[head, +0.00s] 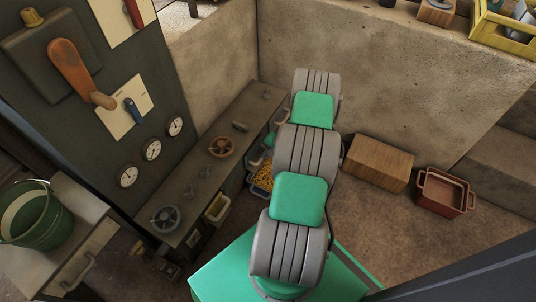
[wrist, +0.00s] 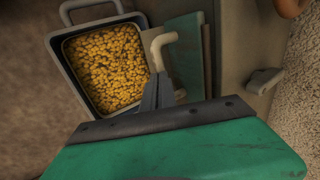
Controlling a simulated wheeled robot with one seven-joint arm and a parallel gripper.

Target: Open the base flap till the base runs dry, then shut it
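In the wrist view a cream, bent handle (wrist: 160,46) stands beside a green panel (wrist: 184,55), which seems to be the base flap. The dark fingers of my gripper (wrist: 158,90) are close together and meet the lower end of the handle; they look closed on it. A grey tray (wrist: 65,75) full of yellow grains lies left of the handle. The yellow grains (head: 263,177) also show in the head view, low beside the bench and partly behind my arm. My gripper is hidden in the head view. Whether grain is flowing cannot be seen.
A dark bench with a red handwheel (head: 222,147) and a grey handwheel (head: 165,219) runs left of my arm. A lever panel (head: 90,80) stands further left. A wooden box (head: 378,162) and a red crate (head: 444,192) stand on the floor at right.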

